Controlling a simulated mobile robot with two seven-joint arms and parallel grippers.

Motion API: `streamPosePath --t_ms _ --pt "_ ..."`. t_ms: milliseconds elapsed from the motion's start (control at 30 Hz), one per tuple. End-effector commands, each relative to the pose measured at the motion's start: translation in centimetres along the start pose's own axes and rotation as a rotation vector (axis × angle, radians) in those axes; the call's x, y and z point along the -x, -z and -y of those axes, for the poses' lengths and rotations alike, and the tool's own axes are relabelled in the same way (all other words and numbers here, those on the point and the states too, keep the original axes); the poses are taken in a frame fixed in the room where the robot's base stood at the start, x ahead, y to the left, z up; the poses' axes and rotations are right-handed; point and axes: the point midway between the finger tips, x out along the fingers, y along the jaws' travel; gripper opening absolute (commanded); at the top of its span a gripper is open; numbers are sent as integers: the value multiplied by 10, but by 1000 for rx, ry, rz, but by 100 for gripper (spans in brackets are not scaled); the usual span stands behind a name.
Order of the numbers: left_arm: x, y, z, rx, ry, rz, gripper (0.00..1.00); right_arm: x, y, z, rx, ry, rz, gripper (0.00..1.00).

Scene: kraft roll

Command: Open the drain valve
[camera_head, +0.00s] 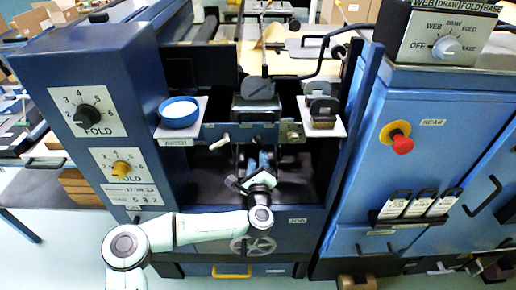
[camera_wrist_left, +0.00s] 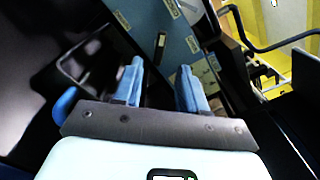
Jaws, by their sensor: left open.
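No part in view is legibly marked as the drain valve. A small cream lever (camera_head: 219,142) sticks out of the blue machine, right of the label under the white-and-blue bowl (camera_head: 180,111); I cannot tell whether it is the valve. My left gripper (camera_head: 256,157) reaches into the dark bay of the machine, right of and slightly below this lever. Its two blue fingers are apart with nothing between them in the left wrist view (camera_wrist_left: 160,70). A blue panel with small labels (camera_wrist_left: 165,28) lies beyond the fingertips. My right gripper is not in view.
A spoked handwheel (camera_head: 252,246) sits below my left arm. Left are a black fold knob (camera_head: 88,116) and a yellow knob (camera_head: 122,169). A red button (camera_head: 402,144) is on the right cabinet. Small shelves (camera_head: 335,128) flank the bay opening.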

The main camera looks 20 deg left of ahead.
Motion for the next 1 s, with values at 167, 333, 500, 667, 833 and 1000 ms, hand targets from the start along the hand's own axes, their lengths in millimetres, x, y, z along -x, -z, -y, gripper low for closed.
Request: streamPosePath --t_ms 167,333,500,667,833,1000 --pt "-35 2 0 0 -1 -1 42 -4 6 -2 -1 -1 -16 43" --pt "-57 2 0 -2 0 -1 42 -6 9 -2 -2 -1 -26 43" --pt "-68 2 0 -3 1 -3 42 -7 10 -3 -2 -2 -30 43" --pt "-70 2 0 -3 2 -4 42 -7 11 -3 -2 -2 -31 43" --pt "-70 2 0 -3 2 -4 42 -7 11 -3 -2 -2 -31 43" --pt "-70 1 0 -3 1 -3 0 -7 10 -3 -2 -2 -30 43"
